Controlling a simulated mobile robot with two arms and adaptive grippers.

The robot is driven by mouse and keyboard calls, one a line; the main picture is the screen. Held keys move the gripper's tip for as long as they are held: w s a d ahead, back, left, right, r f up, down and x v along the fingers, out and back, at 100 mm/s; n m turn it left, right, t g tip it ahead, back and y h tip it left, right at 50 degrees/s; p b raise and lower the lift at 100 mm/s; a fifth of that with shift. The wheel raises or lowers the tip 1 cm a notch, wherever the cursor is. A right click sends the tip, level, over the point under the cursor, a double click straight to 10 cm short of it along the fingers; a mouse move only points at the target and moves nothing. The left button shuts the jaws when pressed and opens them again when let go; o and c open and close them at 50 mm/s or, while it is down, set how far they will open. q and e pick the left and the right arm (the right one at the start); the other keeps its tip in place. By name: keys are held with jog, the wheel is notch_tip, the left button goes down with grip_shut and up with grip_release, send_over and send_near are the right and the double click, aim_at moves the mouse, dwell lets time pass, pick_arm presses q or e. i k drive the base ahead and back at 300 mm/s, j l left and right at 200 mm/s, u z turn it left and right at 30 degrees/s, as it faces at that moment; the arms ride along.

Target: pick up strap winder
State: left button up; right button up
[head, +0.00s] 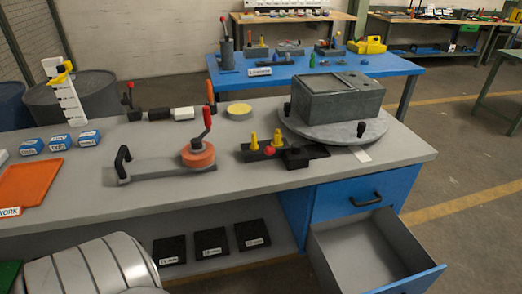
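What looks like the strap winder lies on the grey workbench, left of centre: an orange drum (198,155) with a crank and red grip on top, on a flat grey bar (160,174) with a black handle (122,160) at its left end. Its crank stands up and tilts slightly to the right. Nothing covers it. Neither of my grippers is in view.
Behind it are a dark rod with a white part (182,113) and a yellow disc (239,111). To the right are a black block with yellow pegs (262,152) and a grey box (334,98) on a round plate. A blue-fronted drawer (375,255) stands open below.

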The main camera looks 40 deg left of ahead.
aim_at(204, 159)
jog(key=u, duration=2.15)
